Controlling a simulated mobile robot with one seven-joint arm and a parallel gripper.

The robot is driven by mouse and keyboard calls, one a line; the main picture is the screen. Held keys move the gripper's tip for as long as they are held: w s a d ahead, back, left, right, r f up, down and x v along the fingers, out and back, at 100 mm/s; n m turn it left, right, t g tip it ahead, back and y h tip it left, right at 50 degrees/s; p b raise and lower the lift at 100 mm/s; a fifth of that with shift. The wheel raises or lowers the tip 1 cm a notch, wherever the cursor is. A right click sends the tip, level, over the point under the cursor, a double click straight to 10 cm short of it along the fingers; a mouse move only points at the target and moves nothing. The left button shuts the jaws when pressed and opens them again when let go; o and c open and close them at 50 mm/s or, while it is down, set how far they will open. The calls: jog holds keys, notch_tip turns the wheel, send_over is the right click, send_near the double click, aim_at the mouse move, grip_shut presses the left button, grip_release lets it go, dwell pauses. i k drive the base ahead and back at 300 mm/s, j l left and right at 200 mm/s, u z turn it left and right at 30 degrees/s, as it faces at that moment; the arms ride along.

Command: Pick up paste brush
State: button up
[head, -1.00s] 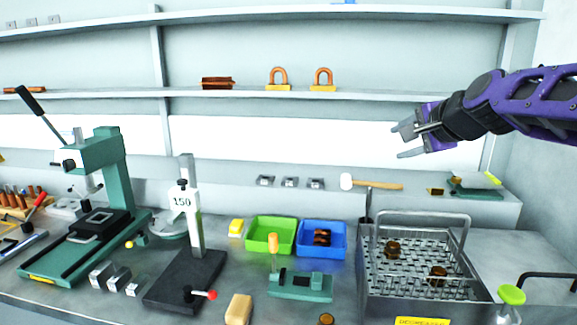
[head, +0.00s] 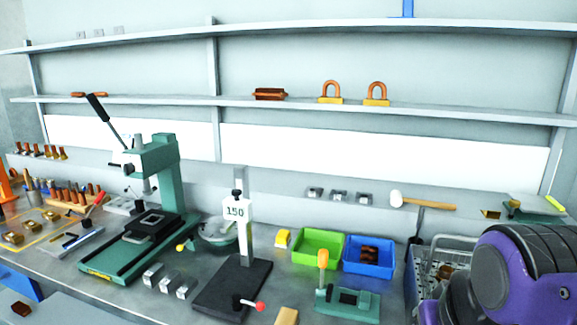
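I cannot single out the paste brush with certainty. An upright tool with an orange handle (head: 323,259) stands at the green fixture (head: 348,301) on the bench; its lower end is too small to tell whether it has bristles. Several small handled tools (head: 70,194) stand in a rack at the far left, also too small to tell apart. My purple and black arm fills the lower right corner of the head view. My gripper's fingers do not show there.
A green bin (head: 318,248) and a blue bin (head: 369,257) stand mid-bench. A green press (head: 160,180) and a gauge stand (head: 238,222) are to the left. A mesh basket (head: 425,265) is partly hidden by my arm. A mallet (head: 428,203) lies on the back ledge.

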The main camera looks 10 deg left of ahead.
aim_at(27, 178)
jog(key=j+u, duration=0.1)
jog(key=j, duration=0.6)
jog(key=i+j, duration=0.15)
jog(key=j, duration=0.5)
jog(key=i+j+u, duration=0.15)
jog(key=j, duration=0.55)
jog(key=i+j, duration=0.1)
jog(key=j, duration=0.55)
jog(key=i+j+u, duration=0.15)
jog(key=j, duration=0.5)
jog(key=i+j, duration=0.15)
jog(key=j, duration=0.5)
jog(key=i+j+u, duration=0.15)
jog(key=j, duration=0.5)
jog(key=i+j, duration=0.2)
jog(key=j, duration=0.45)
jog(key=u, duration=0.05)
